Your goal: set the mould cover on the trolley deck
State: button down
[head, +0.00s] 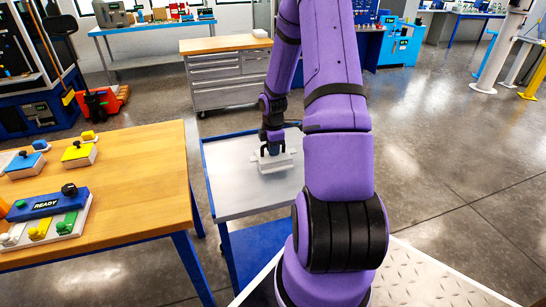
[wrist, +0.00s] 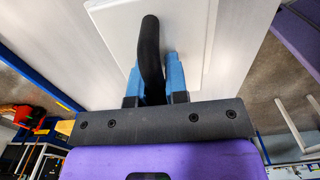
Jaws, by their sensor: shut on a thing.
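The mould cover is a pale grey-white plate (head: 277,164) with a dark handle. My gripper (head: 272,148) is above it, shut on the handle. In the wrist view the black handle (wrist: 151,45) stands between the blue fingertips of my gripper (wrist: 155,78), with the white plate (wrist: 188,45) behind it. The cover is over the light grey trolley deck (head: 228,178), towards its right side in the head view. It looks about level. I cannot tell whether it touches the deck. My arm hides the right part of the trolley.
A wooden bench (head: 140,165) stands to the left, with a READY panel (head: 47,204) and several coloured blocks on it. A grey drawer cabinet (head: 225,75) stands behind the trolley. The deck is bare left of the cover. The floor at right is open.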

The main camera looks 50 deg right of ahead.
jog(key=shift+f, duration=1.7)
jog(key=shift+f, duration=0.15)
jog(key=c, duration=1.1)
grip_release()
